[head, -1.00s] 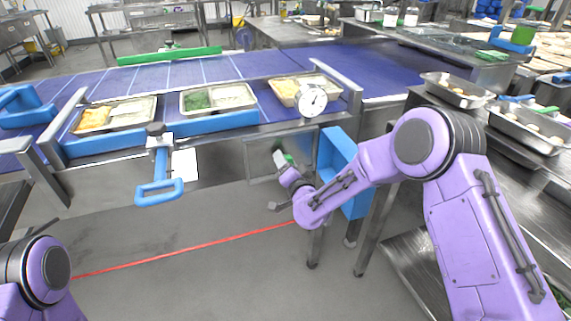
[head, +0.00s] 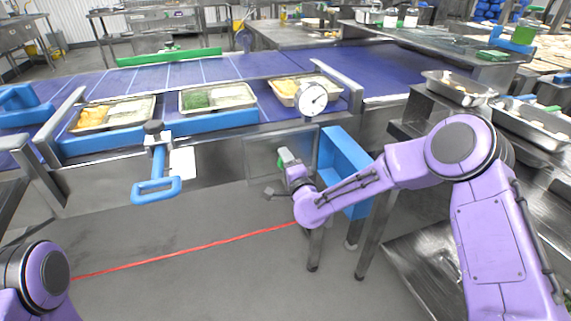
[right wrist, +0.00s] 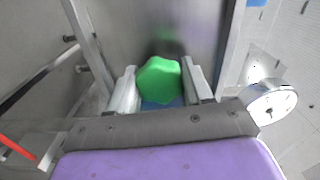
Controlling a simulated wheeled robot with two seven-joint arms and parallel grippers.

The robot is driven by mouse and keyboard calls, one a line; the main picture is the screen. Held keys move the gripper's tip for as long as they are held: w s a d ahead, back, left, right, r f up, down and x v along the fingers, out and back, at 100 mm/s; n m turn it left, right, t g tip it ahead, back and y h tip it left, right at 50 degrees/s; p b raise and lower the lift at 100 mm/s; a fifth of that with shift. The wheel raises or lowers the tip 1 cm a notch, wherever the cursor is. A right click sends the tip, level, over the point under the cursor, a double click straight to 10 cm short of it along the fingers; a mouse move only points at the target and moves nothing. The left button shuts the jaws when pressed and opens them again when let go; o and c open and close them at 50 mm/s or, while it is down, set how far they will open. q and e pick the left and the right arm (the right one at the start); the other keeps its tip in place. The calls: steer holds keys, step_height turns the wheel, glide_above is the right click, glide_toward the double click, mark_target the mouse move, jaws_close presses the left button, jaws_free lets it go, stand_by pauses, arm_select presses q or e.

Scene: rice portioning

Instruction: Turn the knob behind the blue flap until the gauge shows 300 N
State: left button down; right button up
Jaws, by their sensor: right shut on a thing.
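The green lobed knob (right wrist: 158,80) sits between the two fingers of my right gripper in the right wrist view. My right gripper (head: 284,158) is shut on it, in front of the grey metal front under the conveyor. The blue flap (head: 345,165) stands swung out to the right of the gripper. The round white gauge (head: 313,99) is above the gripper at the conveyor edge. It also shows in the right wrist view (right wrist: 270,102). Its dark needle slants toward the upper right in the head view; its numbers are too small to read. My left gripper is out of view.
Several food trays (head: 115,113) line the blue conveyor (head: 240,68). A blue-handled tool (head: 155,188) hangs at the conveyor front. A metal leg (head: 375,235) stands below the flap. A red line crosses the open grey floor (head: 180,275).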

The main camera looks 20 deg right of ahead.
stand_by(0.4)
steer(key=o, duration=1)
steer(key=shift+o, duration=0.2)
steer(key=shift+s, duration=0.1)
steer(key=s, duration=1)
steer(key=shift+s+d, duration=0.15)
steer(key=shift+s, duration=0.05)
steer(key=s+d+f+n+g+h+p, duration=0.1)
steer(key=s+d+f+n+g+p, duration=0.2)
steer(key=s+f, duration=0.45)
steer(key=s+d+f+n+g+h+p, duration=0.1)
steer(key=s+f+n+g+p, duration=0.1)
steer(key=s+f+n+g, duration=0.4)
steer(key=s+d+f+g+h+p, duration=0.1)
steer(key=s+d+f+g+p, duration=0.1)
steer(key=s, duration=0.9)
steer(key=s+d+f+g+h+p, duration=0.1)
steer(key=s+d+f+g+p, duration=0.2)
steer(key=s, duration=0.8)
steer(key=shift+d+f+n+g, duration=0.35)
steer(key=shift+d+f, duration=0.2)
steer(key=shift+f, duration=0.35)
